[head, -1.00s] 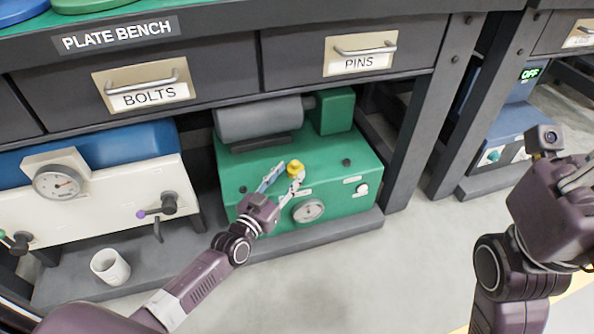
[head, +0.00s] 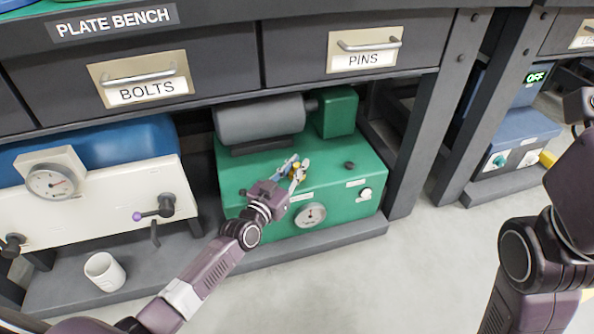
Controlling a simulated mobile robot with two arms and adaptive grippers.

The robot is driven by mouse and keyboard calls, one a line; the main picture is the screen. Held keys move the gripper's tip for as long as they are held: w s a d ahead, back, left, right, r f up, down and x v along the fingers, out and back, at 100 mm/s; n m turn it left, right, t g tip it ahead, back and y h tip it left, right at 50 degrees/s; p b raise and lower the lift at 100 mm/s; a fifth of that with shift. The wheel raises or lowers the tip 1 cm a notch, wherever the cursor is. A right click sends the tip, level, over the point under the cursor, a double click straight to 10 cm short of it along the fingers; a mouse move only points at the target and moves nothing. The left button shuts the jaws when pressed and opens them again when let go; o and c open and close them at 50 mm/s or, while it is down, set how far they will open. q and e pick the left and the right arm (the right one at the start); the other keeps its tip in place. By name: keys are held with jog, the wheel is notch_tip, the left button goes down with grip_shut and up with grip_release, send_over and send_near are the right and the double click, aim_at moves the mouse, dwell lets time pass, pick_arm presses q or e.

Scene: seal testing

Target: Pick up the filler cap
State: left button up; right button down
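The yellow filler cap (head: 297,168) is on top of the green test unit (head: 235,178). Only a small bit of it shows between the fingers of my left gripper (head: 298,167). The fingers reach over the top of the unit, one on each side of the cap. Their gap looks about as narrow as the cap, but I cannot tell whether they press on it. The cap does not look lifted. My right arm stands at the right edge, and its fingers are outside the picture.
The bench with drawers (head: 225,60) overhangs the unit. A grey cylinder (head: 260,120) lies behind the cap, and a black knob (head: 349,165) is to its right. A gauge (head: 311,215) is on the unit's front. A white mug (head: 104,271) stands at lower left.

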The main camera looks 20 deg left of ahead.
pick_arm(q)
grip_shut()
jog(key=shift+r, duration=0.1)
